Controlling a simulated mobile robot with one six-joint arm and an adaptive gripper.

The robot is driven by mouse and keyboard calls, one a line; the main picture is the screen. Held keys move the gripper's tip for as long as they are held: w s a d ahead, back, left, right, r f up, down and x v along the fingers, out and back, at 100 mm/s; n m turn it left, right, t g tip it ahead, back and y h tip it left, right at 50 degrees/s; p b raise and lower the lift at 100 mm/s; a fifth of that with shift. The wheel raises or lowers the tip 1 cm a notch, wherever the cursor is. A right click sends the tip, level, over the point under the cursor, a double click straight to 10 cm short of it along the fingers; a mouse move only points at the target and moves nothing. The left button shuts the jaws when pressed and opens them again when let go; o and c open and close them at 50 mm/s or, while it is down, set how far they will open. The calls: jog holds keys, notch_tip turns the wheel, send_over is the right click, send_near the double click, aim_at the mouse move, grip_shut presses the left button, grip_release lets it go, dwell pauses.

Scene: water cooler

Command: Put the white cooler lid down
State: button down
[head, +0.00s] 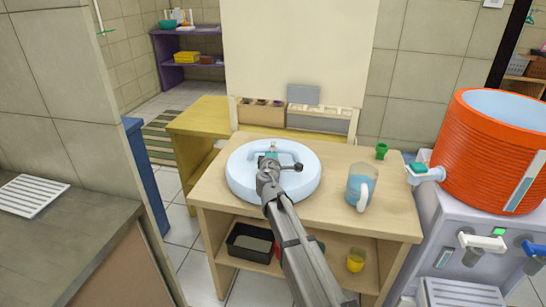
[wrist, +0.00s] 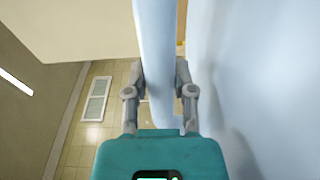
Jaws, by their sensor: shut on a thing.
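The white cooler lid (head: 240,182) is a pale round disc with a raised bar handle. In the head view it lies level at the left part of the light wooden table (head: 335,215); I cannot tell if it touches the top or hangs just above it. My gripper (head: 269,158) is shut on the lid's handle, reaching over the disc from the front. In the wrist view the handle (wrist: 155,45) runs between the two fingers of my gripper (wrist: 160,78), with the lid's pale surface (wrist: 255,70) filling the right side.
A clear pitcher (head: 360,187) and a green cup (head: 381,151) stand on the table right of the lid. The open orange cooler (head: 490,150) stands at the right on a grey dispenser (head: 470,225). A black bin (head: 250,242) and a yellow cup (head: 356,260) sit on the lower shelf.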

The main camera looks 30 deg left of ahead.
jog(key=shift+f, duration=0.3)
jog(key=shift+c, duration=2.3)
grip_release()
jog(key=shift+r, duration=0.1)
jog(key=v, duration=1.2)
jog(key=shift+s, duration=0.15)
